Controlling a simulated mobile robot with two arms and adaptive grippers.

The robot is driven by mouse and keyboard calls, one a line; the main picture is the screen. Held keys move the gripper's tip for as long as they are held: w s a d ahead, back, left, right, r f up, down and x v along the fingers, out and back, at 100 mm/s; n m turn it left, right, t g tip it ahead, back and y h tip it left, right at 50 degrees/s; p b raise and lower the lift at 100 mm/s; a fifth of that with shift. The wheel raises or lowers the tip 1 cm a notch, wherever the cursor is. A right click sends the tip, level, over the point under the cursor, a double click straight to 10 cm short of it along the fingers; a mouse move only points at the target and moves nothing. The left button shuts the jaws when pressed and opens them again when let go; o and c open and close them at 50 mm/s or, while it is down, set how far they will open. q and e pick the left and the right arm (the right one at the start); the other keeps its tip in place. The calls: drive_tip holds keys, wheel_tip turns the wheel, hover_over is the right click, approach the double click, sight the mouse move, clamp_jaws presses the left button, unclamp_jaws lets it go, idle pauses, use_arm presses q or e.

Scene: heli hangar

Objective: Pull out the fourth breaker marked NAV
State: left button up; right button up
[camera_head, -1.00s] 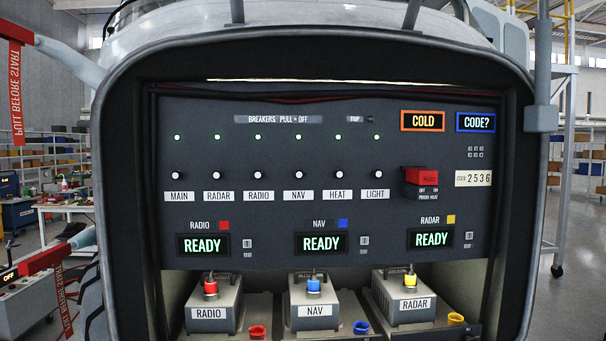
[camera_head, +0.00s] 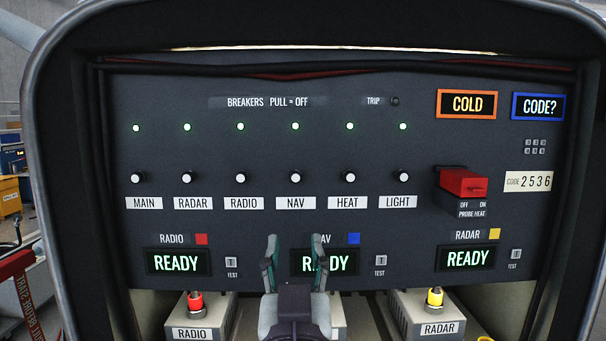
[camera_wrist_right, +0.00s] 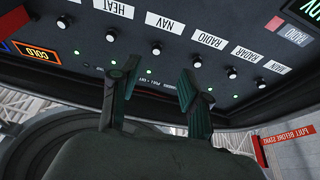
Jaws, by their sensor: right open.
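The NAV breaker (camera_head: 295,177) is a small white-tipped knob, fourth in the breaker row, above its NAV label (camera_head: 296,203) and below a lit green light (camera_head: 295,126). It looks level with the other knobs. My right gripper (camera_head: 296,246) is open and empty, fingers upright, below the NAV label and in front of the NAV READY display (camera_head: 333,263), which it partly covers. In the right wrist view, upside down, the NAV knob (camera_wrist_right: 155,48) shows just beyond the gap between the open fingertips (camera_wrist_right: 158,74), apart from them. My left gripper is not in view.
HEAT (camera_head: 350,177) and RADIO (camera_head: 241,177) knobs stand close on either side. A red probe heat switch cover (camera_head: 463,183) sticks out at right. Boxes with red (camera_head: 194,302) and yellow (camera_head: 435,298) connectors sit below. The dark bay frame (camera_head: 60,120) surrounds the panel.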

drive_tip(key=r, duration=0.1)
drive_tip(key=p, duration=0.3)
approach(295, 180)
drive_tip(key=p+x, duration=0.2)
drive_tip(key=x, duration=0.5)
drive_tip(key=shift+d+r, duration=0.1)
drive_tip(key=shift+r, duration=0.1)
drive_tip(key=shift+w+r+p, duration=0.15)
drive_tip(key=shift+w+p, duration=0.35)
drive_tip(key=shift+w, duration=0.25)
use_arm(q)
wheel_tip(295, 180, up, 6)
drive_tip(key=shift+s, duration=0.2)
use_arm(e)
clamp_jaws()
